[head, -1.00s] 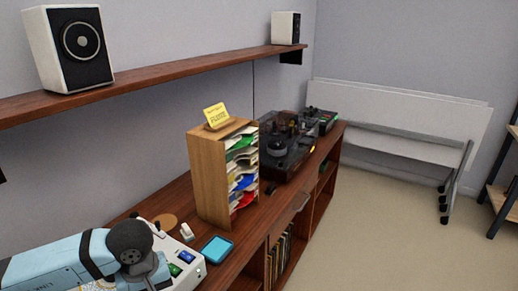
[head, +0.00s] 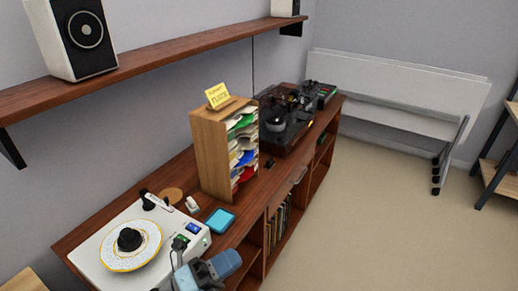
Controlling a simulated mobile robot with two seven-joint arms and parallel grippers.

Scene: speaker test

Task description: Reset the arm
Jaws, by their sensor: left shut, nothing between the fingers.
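My left gripper (head: 178,247) shows at the bottom of the head view, with my blue-grey arm behind it. Its dark fingers are together and hold nothing. It is over the front right corner of a white device (head: 95,262) with a round, yellow-rimmed disc (head: 131,244) on top. The fingers partly cover the device's lit green and blue buttons; I cannot tell whether they touch it. My right gripper is not in view.
A long wooden cabinet (head: 78,248) carries a blue square pad (head: 219,221), a wooden sorter (head: 209,155) of papers with a yellow sign (head: 216,95), and a dark machine (head: 286,130). A white speaker (head: 70,38) stands on the wall shelf (head: 150,62). Open floor (head: 360,220) lies right.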

